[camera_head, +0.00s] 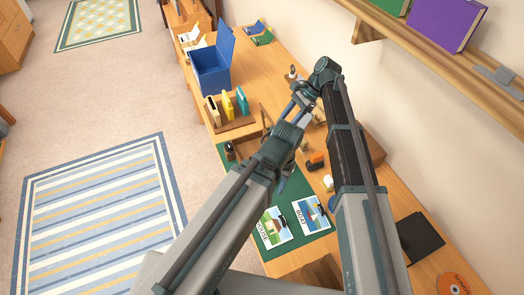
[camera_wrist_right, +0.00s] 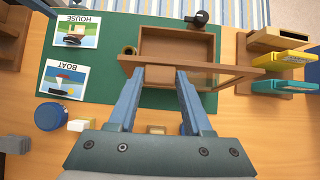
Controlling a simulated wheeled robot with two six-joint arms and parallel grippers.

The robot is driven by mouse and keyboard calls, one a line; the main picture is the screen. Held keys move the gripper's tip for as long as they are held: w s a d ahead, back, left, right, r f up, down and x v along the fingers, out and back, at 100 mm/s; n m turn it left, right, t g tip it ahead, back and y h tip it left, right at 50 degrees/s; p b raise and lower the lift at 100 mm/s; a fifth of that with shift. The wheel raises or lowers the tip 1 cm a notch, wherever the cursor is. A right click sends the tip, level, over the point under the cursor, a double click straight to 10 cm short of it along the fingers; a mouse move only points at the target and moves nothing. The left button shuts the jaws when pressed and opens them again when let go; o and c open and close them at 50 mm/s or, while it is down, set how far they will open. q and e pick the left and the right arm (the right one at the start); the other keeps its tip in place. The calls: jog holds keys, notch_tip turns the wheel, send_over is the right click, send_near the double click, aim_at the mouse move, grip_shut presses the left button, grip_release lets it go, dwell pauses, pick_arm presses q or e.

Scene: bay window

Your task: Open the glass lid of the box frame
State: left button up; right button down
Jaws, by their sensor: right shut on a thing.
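The box frame (camera_wrist_right: 178,42) is a shallow brown wooden tray on the green mat, seen from above in the right wrist view. Its lid frame (camera_wrist_right: 235,71) stands raised along the near side, seen nearly edge-on; its glass is hard to make out. My right gripper (camera_wrist_right: 167,72) has its fingertips at the middle of this lid frame and is shut on it. In the head view my right gripper (camera_head: 293,106) reaches down behind my arms. There the box is mostly hidden, with a brown edge of the lid (camera_head: 266,113) showing.
House and boat cards (camera_head: 312,214) lie on the green mat (camera_head: 291,250). A book rack (camera_head: 233,123) and an open blue bin (camera_head: 211,72) stand beyond the box. A small black object (camera_wrist_right: 199,18) lies by the box, and a blue round container (camera_wrist_right: 51,115) stands near the mat.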

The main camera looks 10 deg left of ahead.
jog(key=shift+w+d+f+g+y+b, duration=0.25)
jog(key=shift+w+d+g+y+b, duration=0.25)
jog(key=shift+d+b, duration=0.45)
jog(key=shift+a, duration=0.1)
jog(key=shift+c, duration=1.6)
grip_release()
jog(key=shift+w, duration=0.1)
jog(key=shift+r, duration=0.1)
